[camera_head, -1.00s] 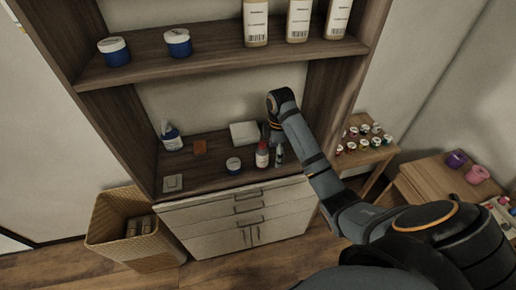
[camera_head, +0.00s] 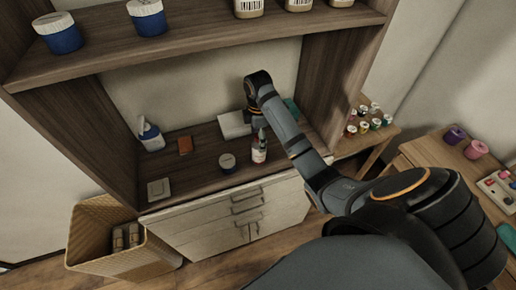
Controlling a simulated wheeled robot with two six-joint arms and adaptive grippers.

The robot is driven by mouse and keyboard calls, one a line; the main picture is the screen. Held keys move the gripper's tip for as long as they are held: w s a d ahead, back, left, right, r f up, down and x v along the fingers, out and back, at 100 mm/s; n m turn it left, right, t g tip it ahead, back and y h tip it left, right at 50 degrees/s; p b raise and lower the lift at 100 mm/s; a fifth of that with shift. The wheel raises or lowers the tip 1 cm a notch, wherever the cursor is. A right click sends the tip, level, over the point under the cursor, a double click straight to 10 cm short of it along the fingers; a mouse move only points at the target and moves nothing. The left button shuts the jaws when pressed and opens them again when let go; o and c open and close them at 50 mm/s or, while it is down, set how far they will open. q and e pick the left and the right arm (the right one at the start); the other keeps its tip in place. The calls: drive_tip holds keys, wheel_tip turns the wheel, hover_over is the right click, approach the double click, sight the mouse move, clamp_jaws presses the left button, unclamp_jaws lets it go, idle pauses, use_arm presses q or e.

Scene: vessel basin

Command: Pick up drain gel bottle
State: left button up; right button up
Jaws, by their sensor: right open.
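A small white bottle with a reddish label (camera_head: 259,153) stands upright near the front of the cabinet's lower shelf. Its label is too small to read, so I cannot tell whether it is the drain gel bottle. My right gripper (camera_head: 257,122) points down just above and behind this bottle, and its fingertips are partly hidden. It is open, and I see nothing held in it. A white-and-blue bottle (camera_head: 151,137) stands at the left of the same shelf. My left gripper is not in view.
A dark-lidded jar (camera_head: 228,162), a brown block (camera_head: 185,145), a white box (camera_head: 235,124) and a pale square (camera_head: 159,189) share the lower shelf (camera_head: 205,170). The upper shelf (camera_head: 200,53) hangs above. A wicker basket (camera_head: 90,236) stands below left.

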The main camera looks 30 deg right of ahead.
drive_tip(key=shift+d+f+b, duration=0.1)
drive_tip(key=shift+f+b, duration=0.3)
drive_tip(key=shift+b, duration=0.1)
drive_tip(key=shift+s+f+b, duration=0.2)
drive_tip(key=shift+f+b, duration=0.45)
drive_tip(key=shift+b, duration=0.15)
drive_tip(key=f, duration=0.2)
drive_tip(key=shift+w+d+f, duration=0.2)
drive_tip(key=shift+f, duration=0.15)
drive_tip(key=shift+s, duration=0.1)
drive_tip(key=shift+c, duration=1.2)
drive_tip(key=c, duration=1.1)
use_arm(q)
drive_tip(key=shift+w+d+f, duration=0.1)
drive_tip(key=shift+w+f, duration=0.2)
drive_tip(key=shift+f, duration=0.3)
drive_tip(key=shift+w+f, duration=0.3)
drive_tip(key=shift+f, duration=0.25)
use_arm(e)
drive_tip(key=shift+c, duration=0.2)
drive_tip(key=shift+r, duration=0.15)
